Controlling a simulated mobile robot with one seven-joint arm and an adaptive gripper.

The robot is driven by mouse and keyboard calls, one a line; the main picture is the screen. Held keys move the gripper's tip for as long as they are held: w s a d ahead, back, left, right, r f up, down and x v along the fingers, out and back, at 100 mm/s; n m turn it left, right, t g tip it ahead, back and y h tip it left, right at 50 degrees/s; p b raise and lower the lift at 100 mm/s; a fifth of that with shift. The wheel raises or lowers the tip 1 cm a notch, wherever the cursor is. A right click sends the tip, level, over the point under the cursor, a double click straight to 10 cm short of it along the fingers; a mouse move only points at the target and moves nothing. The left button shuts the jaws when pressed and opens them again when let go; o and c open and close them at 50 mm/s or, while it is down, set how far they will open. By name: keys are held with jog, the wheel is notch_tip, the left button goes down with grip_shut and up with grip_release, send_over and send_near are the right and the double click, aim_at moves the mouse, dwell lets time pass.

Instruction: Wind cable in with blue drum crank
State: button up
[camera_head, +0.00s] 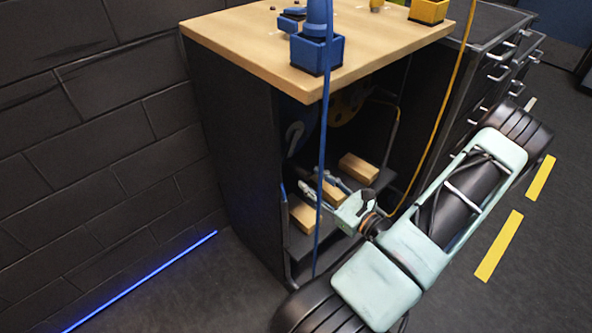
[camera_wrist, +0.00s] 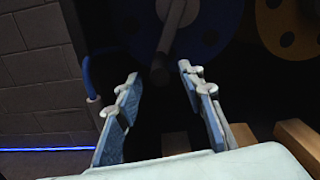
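The blue drum (camera_wrist: 205,38) shows at the top of the wrist view, partly cut off. Its grey crank (camera_wrist: 170,38) hangs in front of it, with the handle end pointing down towards my gripper. My gripper (camera_wrist: 157,78) is open and empty, its two fingers apart below the crank end. In the head view my gripper (camera_head: 314,182) reaches into the open dark cabinet (camera_head: 232,150). The blue cable (camera_head: 322,130) hangs in front of the cabinet from the blue box (camera_head: 316,54) on its top. The blue drum is mostly hidden in shadow there.
A yellow drum (camera_wrist: 285,25) sits right of the blue one. A yellow cable (camera_head: 452,90) hangs at the cabinet's right. Wooden blocks (camera_head: 358,168) lie on the low shelf beneath my gripper. Drawers (camera_head: 490,75) stand at right; the left floor is clear.

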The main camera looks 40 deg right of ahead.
aim_at(288, 161)
jog(key=w, duration=0.5)
jog(key=w+b, duration=0.1)
jog(key=w, duration=0.1)
jog(key=shift+w+a, duration=0.15)
jog(key=shift+a, duration=0.15)
grip_shut()
